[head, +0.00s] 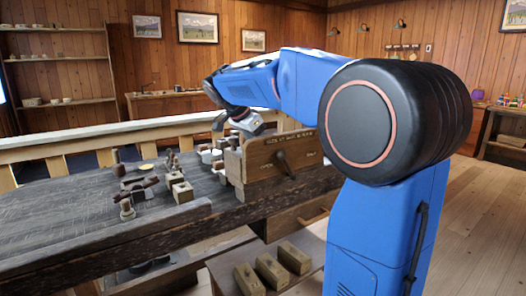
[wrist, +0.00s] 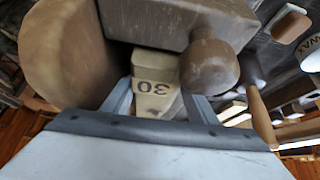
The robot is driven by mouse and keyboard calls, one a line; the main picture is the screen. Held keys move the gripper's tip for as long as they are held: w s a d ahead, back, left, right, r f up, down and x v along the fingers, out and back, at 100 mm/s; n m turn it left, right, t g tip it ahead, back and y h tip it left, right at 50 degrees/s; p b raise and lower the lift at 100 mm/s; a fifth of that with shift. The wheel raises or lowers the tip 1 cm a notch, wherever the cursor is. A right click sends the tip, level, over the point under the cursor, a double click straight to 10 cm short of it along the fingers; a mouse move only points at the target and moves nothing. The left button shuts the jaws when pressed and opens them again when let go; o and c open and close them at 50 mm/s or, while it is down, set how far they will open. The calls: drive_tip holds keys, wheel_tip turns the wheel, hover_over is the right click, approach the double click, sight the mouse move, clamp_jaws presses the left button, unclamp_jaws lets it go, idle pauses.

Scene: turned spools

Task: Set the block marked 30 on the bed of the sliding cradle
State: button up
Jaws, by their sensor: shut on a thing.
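The block marked 30 (wrist: 153,88) is pale wood and sits between the two fingers of my gripper (wrist: 160,103) in the wrist view. My gripper is shut on it, and the number reads upside down there. In the head view my gripper (head: 238,122) is above the bench, by the upper left of a wooden housing (head: 285,158) with a dark lever and lettering. The block cannot be made out in the head view. A large wooden part with a round knob (wrist: 208,66) is close beyond the block in the wrist view. I cannot tell which part is the sliding cradle's bed.
Two pale blocks (head: 182,192) and several turned pieces stand on the dark bench (head: 60,212). Small white containers (head: 208,155) stand left of the housing. Several blocks (head: 271,271) lie on a lower shelf. The bench's left end is largely clear.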

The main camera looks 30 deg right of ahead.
drive_tip(key=shift+s+a+f, duration=0.1)
drive_tip(key=shift+f, duration=0.45)
drive_tip(key=o, duration=1.4)
drive_tip(key=shift+c, duration=0.2)
drive_tip(key=shift+r, duration=0.1)
drive_tip(key=shift+o, duration=0.4)
drive_tip(key=shift+r, duration=0.7)
drive_tip(key=shift+o, duration=0.4)
drive_tip(key=shift+r, duration=3.45)
